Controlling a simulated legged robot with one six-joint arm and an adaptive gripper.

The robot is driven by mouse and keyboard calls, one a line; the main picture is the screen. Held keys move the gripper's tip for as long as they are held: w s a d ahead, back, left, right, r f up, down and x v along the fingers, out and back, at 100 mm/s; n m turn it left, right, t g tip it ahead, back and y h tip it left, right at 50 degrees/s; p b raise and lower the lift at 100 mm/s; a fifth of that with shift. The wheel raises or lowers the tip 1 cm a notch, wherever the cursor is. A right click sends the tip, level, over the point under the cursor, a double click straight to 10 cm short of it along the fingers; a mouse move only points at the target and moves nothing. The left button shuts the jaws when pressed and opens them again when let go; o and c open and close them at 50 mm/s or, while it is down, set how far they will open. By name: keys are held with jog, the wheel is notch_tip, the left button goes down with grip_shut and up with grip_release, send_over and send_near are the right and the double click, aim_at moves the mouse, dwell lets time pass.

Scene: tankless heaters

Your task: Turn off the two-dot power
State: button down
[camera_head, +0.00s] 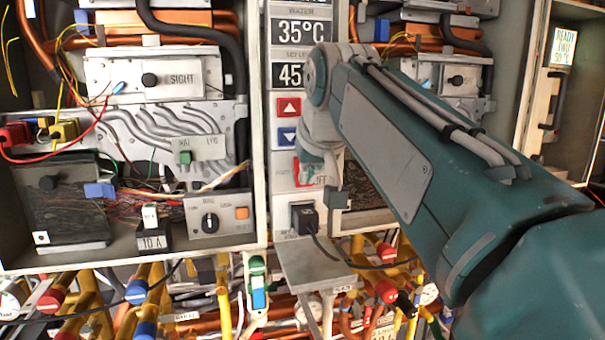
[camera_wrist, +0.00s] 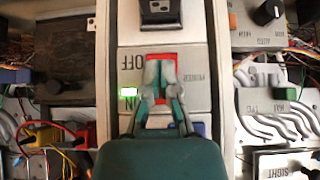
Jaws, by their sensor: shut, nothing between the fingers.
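The power switch panel is on the central column. In the wrist view, which sees it upside down, a red switch (camera_wrist: 177,60) sits beside the words OFF and ON, with a lit green lamp (camera_wrist: 129,92) near ON. My gripper (camera_wrist: 160,68) is shut, its fingertips in front of the red switch and covering its middle. Whether they touch it I cannot tell. In the head view the red of the switch (camera_head: 297,170) shows just beside my gripper (camera_head: 308,172), and my arm covers the right of the column.
Above the switch in the head view are a red up button (camera_head: 288,107), a blue down button (camera_head: 287,136) and displays reading 35°C and 45. Below it a black plug (camera_head: 303,218) with a cable stands over a grey shelf (camera_head: 318,265). Open heater boxes with wiring flank the column.

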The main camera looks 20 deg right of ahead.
jog(key=shift+w+f+t, duration=0.2)
jog(key=shift+t, duration=0.2)
jog(key=shift+r, duration=0.1)
jog(key=shift+r, duration=0.75)
jog(key=v, duration=1.3)
jog(key=shift+s, duration=0.45)
